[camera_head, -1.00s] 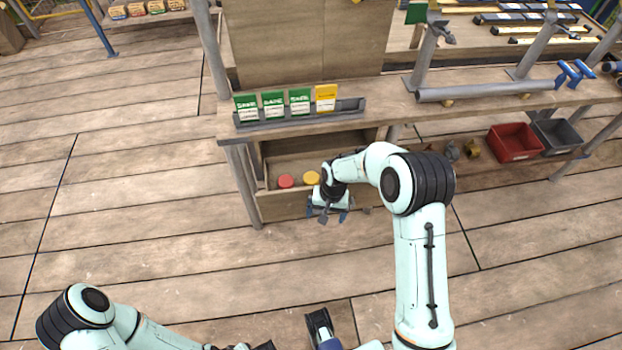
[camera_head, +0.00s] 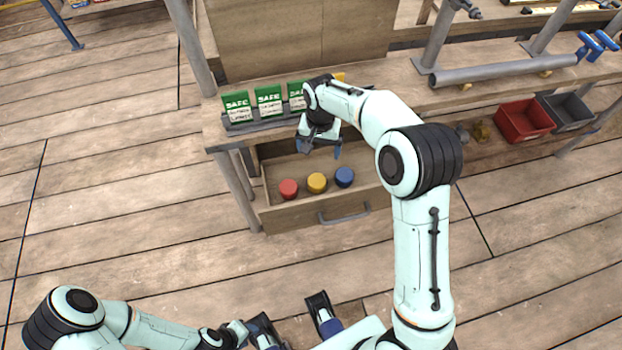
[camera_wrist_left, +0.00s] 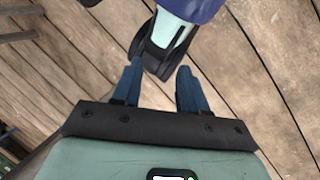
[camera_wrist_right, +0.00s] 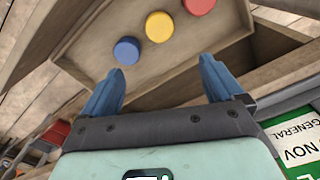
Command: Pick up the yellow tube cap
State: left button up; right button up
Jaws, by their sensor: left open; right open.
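The yellow tube cap (camera_head: 317,182) lies in an open drawer (camera_head: 292,221), between a red cap (camera_head: 288,188) and a blue cap (camera_head: 344,177). In the right wrist view the yellow cap (camera_wrist_right: 159,27) is beyond the fingertips, near the middle. The blue cap (camera_wrist_right: 127,50) is closer to the left finger, and the red cap (camera_wrist_right: 199,5) is cut by the top edge. My right gripper (camera_wrist_right: 162,65) is open and empty, above the back of the drawer, apart from the caps. My left gripper (camera_wrist_left: 159,68) is open and empty, low near my base.
The worktop edge and a rack of green cards (camera_head: 269,101) are close to my right gripper. A pipe (camera_head: 505,71) lies on the worktop. A red bin (camera_head: 524,121) and a grey bin (camera_head: 566,110) stand at right. The drawer handle (camera_head: 345,214) faces me.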

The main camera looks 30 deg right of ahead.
jog(key=b, duration=0.4)
send_over(317, 180)
notch_tip(317, 180, down, 11)
jog(key=shift+d+f, duration=0.1)
jog(key=shift+d, duration=0.05)
jog(key=f+b, duration=0.1)
jog(key=f, duration=0.5)
jog(key=shift+a+f+b, duration=0.15)
jog(key=shift+a+b, duration=0.05)
jog(key=shift+b, duration=0.1)
pick_arm(q)
jog(key=w+a+f+t+y, duration=0.1)
jog(key=w+a+f+t, duration=0.1)
jog(key=w+f, duration=0.4)
jog(key=shift+w+a+f, duration=0.15)
jog(key=shift+a+f, duration=0.2)
jog(key=shift+f, duration=0.1)
pick_arm(e)
jog(key=c, duration=1.1)
